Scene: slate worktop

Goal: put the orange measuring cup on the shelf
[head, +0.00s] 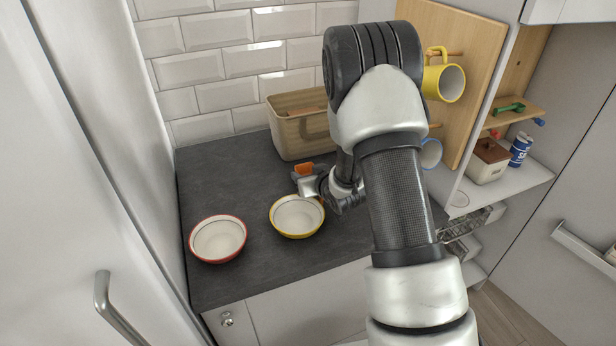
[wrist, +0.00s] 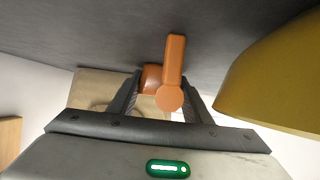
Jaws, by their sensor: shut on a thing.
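The orange measuring cup (wrist: 175,58) is between the two fingers of my gripper (wrist: 163,88) in the wrist view, its handle pointing up in the picture. In the head view the orange cup (head: 302,169) shows beside my gripper (head: 311,187), low over the worktop behind the yellow-rimmed bowl. My gripper is shut on the cup. I cannot tell whether the cup touches the worktop. A small wooden shelf (head: 527,110) is at the right in the head view, bearing a green item (head: 509,108). My arm hides part of the worktop.
The yellow-rimmed bowl (head: 297,216) is close to my gripper; a red-rimmed bowl (head: 218,239) stands left. A tan bin (head: 290,135) stands at the wall. A yellow mug (head: 444,82) hangs on a wooden board.

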